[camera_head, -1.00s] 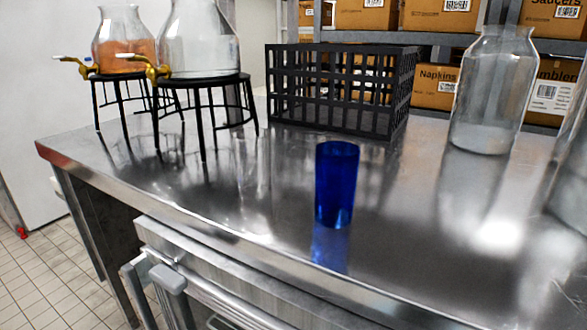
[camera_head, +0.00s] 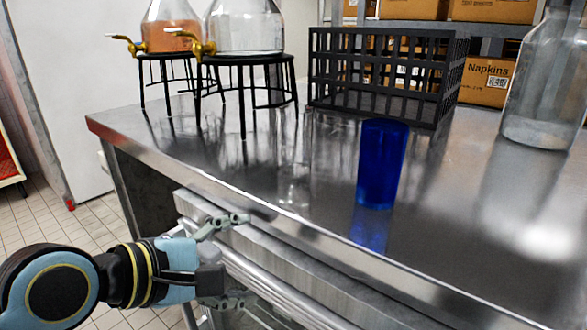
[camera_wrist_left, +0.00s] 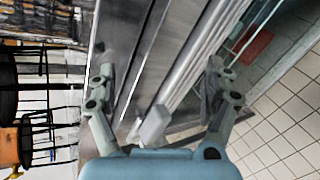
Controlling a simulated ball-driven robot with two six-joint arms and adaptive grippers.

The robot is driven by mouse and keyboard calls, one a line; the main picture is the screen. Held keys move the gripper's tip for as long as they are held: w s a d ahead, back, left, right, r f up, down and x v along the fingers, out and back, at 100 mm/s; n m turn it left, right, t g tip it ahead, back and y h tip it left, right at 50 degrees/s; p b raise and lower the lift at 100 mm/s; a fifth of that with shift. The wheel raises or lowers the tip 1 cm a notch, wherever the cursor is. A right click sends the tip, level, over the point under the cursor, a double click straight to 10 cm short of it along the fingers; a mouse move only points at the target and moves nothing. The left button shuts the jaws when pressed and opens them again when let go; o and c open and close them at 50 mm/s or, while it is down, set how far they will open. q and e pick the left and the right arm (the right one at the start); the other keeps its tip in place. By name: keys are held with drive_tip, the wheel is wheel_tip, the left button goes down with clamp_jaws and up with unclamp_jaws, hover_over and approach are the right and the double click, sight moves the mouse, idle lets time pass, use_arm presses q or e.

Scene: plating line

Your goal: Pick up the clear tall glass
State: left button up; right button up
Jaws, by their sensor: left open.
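A tall blue see-through glass (camera_head: 382,165) stands upright on the steel counter (camera_head: 290,185), near its front edge. The blue glass cannot be made out in that view. My right gripper is not in view.
A black open crate (camera_head: 385,75) stands behind the blue glass. Two glass dispensers with brass taps, one orange (camera_head: 170,35) and one clear (camera_head: 245,28), stand on black stands at left. A big clear jar (camera_head: 545,85) is at right. A rail (camera_head: 265,275) runs along the counter front.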

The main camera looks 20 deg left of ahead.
sight(282, 142)
use_arm(q)
drive_tip(key=w+r+n+t, duration=0.2)
drive_tip(key=w+r+n, duration=0.1)
drive_tip(key=r+n, duration=0.1)
drive_tip(key=w+d+r+n+t+h, duration=0.1)
drive_tip(key=w+r+n+t, duration=0.1)
drive_tip(key=w+r+n, duration=0.1)
drive_tip(key=w+r+n+t+b, duration=0.1)
drive_tip(key=w+r+n, duration=0.3)
drive_tip(key=n, duration=0.2)
drive_tip(key=shift+w+d+r+n+t, duration=0.2)
drive_tip(key=shift+w+r+n+t, duration=0.1)
drive_tip(key=shift+n+t, duration=0.1)
drive_tip(key=b+x, duration=0.1)
drive_tip(key=x, duration=0.5)
drive_tip(key=shift+a+r, duration=0.1)
drive_tip(key=shift+r, duration=0.05)
drive_tip(key=shift+r, duration=0.1)
drive_tip(key=c, duration=1.5)
